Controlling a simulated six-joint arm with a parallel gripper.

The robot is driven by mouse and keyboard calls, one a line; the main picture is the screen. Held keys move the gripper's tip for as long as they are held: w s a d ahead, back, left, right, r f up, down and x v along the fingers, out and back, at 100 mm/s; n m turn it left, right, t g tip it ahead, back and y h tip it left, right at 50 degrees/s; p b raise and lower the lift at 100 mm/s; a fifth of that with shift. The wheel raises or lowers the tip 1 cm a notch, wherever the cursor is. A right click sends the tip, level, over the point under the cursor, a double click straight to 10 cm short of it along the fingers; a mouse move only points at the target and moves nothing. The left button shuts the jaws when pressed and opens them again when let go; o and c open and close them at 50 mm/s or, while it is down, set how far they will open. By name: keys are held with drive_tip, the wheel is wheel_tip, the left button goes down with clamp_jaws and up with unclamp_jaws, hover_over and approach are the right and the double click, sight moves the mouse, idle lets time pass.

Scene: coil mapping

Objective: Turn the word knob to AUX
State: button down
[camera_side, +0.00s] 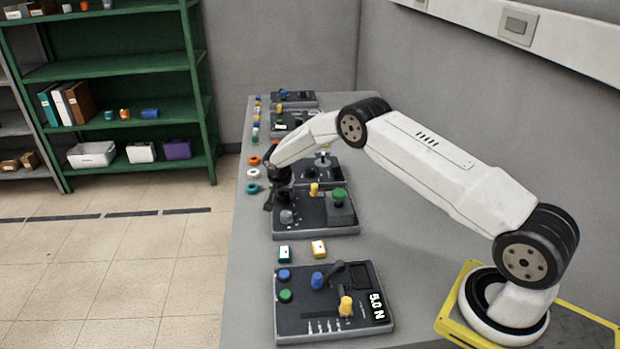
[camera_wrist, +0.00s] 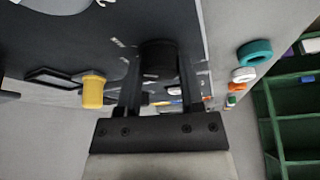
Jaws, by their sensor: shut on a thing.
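In the wrist view a dark round knob (camera_wrist: 157,55) sits between the two fingers of my gripper (camera_wrist: 159,75), which is shut on it. Small pale marks lie on the dark panel (camera_wrist: 105,25) around the knob, too small to read, so I cannot tell where it points. In the side view my gripper (camera_side: 275,200) reaches down at the left back part of a dark panel (camera_side: 318,221). The gripped knob is hidden there by the gripper. A grey knob (camera_side: 287,217), a yellow knob (camera_side: 314,189) and a green knob (camera_side: 339,194) show on that panel.
Orange (camera_side: 254,160), white (camera_side: 252,174) and teal (camera_side: 252,188) rings lie along the table's left edge. More panels stand behind.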

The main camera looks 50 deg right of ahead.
sight(282, 207)
drive_tip(key=shift+c, duration=1.1)
unclamp_jaws()
drive_tip(key=shift+r, duration=0.15)
drive_tip(key=v, duration=0.7)
drive_tip(key=shift+r, duration=0.2)
drive_tip(key=shift+s+a, duration=0.1)
drive_tip(key=shift+a, duration=0.05)
drive_tip(key=s+a+r+n+y, duration=0.2)
drive_tip(key=s+a+r+n, duration=0.5)
drive_tip(key=s, duration=0.6)
drive_tip(key=s+a+r+n+y, duration=0.1)
drive_tip(key=s+a+n, duration=0.1)
drive_tip(key=s, duration=0.7)
drive_tip(key=s+a+r+n+y, duration=0.1)
drive_tip(key=s+a+r+n, duration=0.1)
drive_tip(key=s, duration=0.8)
drive_tip(key=a+n, duration=0.1)
drive_tip(key=a, duration=0.1)
drive_tip(key=shift+a, duration=0.35)
